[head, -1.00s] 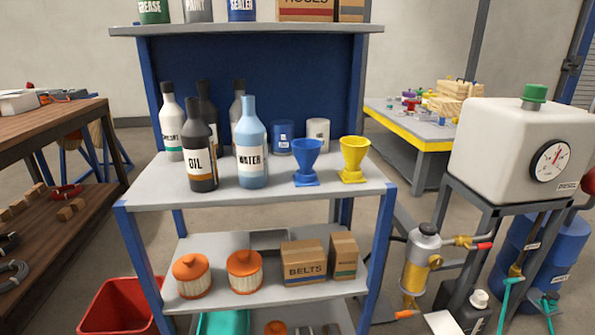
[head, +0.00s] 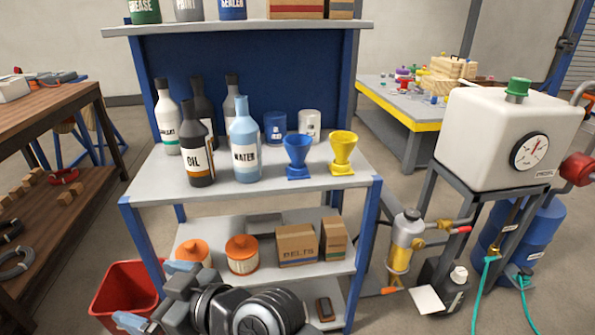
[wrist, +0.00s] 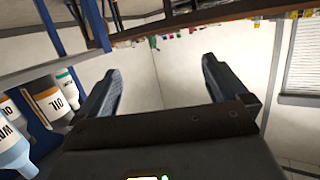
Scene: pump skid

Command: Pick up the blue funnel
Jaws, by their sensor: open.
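The blue funnel (head: 297,157) stands upright on its base on the grey top shelf (head: 250,196), right of the bottles. A yellow funnel (head: 343,155) stands just right of it. My gripper (head: 155,295) is low at the front left of the shelf unit in the head view, well below and left of the blue funnel. In the wrist view my gripper (wrist: 162,75) is open, with nothing between its fingers. The blue funnel cannot be made out in the wrist view.
Several bottles, including oil (head: 196,150) and water (head: 245,148), stand left of the funnels. A blue can (head: 274,126) and a white can (head: 310,124) stand behind. The shelf's front right corner is clear. An upper shelf (head: 240,28) overhangs the back.

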